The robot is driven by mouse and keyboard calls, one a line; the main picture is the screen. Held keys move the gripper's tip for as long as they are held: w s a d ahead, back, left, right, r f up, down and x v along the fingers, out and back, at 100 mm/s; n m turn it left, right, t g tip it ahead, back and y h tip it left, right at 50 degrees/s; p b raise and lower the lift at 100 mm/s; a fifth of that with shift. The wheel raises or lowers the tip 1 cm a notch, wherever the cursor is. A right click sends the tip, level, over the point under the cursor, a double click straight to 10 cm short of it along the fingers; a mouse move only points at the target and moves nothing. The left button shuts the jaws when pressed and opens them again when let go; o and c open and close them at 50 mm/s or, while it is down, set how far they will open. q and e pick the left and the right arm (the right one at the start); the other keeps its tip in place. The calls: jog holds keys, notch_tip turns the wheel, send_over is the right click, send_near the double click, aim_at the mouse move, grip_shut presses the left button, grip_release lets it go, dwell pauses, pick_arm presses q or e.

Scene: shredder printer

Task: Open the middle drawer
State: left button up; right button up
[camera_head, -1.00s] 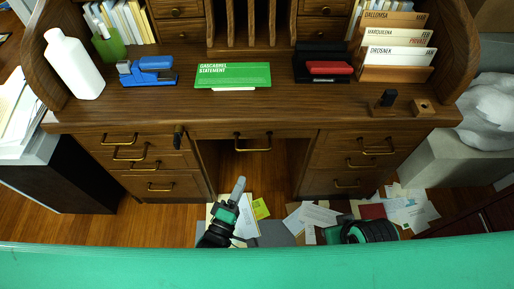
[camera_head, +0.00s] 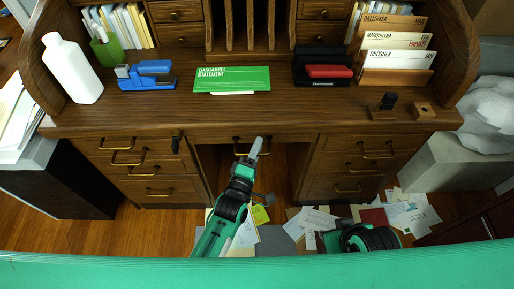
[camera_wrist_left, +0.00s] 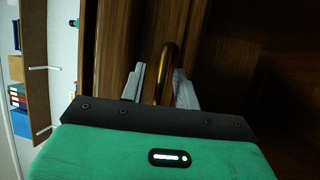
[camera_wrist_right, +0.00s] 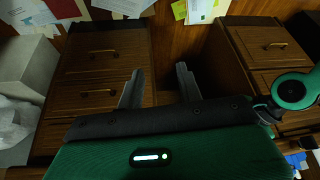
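The middle drawer (camera_head: 220,134) is the wide shallow drawer under the centre of the wooden desk. Its front looks closed. Its brass handle (camera_head: 238,150) is partly hidden behind my left gripper (camera_head: 256,148) in the head view. In the left wrist view the handle (camera_wrist_left: 166,70) stands between the two spread fingers of my left gripper (camera_wrist_left: 160,88), which is open around it. My right gripper (camera_wrist_right: 158,85) is open and empty in the right wrist view, facing the desk's drawer stacks from a distance.
Drawer stacks with brass handles flank the knee space, on the left (camera_head: 150,170) and right (camera_head: 350,165). A key-like piece (camera_head: 177,141) sticks out left of the middle drawer. Papers (camera_head: 318,218) litter the floor.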

pick_arm(q)
jog(key=shift+w, duration=0.1)
grip_shut()
